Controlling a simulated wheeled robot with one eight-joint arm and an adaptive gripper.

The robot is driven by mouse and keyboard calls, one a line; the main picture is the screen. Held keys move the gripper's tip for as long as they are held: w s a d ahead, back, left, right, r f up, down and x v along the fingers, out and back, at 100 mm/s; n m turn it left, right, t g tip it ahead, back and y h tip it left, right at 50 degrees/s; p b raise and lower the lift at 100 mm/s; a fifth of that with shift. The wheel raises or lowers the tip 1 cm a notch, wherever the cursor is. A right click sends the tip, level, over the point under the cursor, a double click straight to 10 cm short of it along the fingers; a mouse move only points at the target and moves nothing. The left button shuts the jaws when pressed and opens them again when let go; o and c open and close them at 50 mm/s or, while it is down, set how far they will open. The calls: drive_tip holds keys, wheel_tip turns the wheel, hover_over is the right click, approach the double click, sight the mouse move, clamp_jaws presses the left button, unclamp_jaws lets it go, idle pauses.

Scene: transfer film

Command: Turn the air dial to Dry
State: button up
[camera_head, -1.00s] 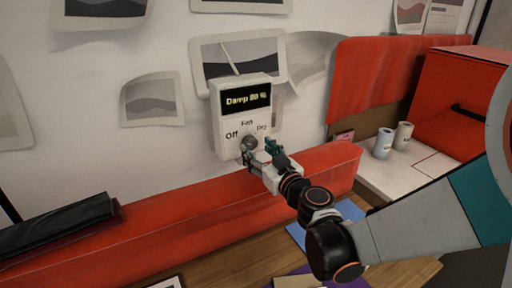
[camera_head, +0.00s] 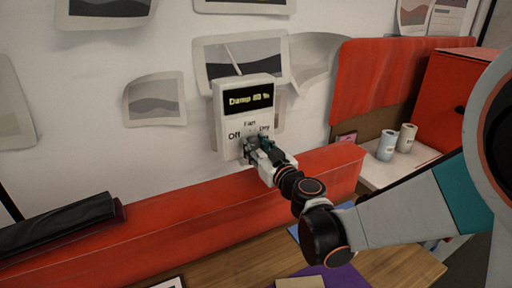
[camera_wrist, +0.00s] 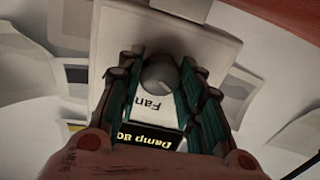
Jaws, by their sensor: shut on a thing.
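The air control box (camera_head: 220,112) is a white unit on the wall, with a dark display reading "Damp" and a partly legible percentage. Its labels read Off at left, Fan at top and Dry at right. The grey round dial (camera_wrist: 159,73) sits below the Fan label in the wrist view, which shows the box upside down. My gripper (camera_head: 252,146) is at the dial, its fingers on both sides of it and shut on it. The fingers hide most of the dial in the head view, so its pointer direction cannot be told.
A red padded ledge (camera_head: 150,228) runs below the box. Two pale cups (camera_head: 387,145) stand on the white counter at right, beside a red cabinet (camera_head: 445,100). Paper prints (camera_head: 155,99) hang on the wall around the box. A black folded item (camera_head: 60,228) lies at left.

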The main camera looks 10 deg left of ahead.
drive_tip(key=shift+m, duration=0.3)
drive_tip(key=m, duration=0.6)
drive_tip(key=shift+b, duration=0.3)
drive_tip(key=m, duration=0.7)
drive_tip(key=shift+m, duration=0.3)
drive_tip(key=m, duration=0.5)
drive_tip(key=shift+b, duration=0.3)
drive_tip(key=m, duration=0.4)
drive_tip(key=shift+m, duration=0.3)
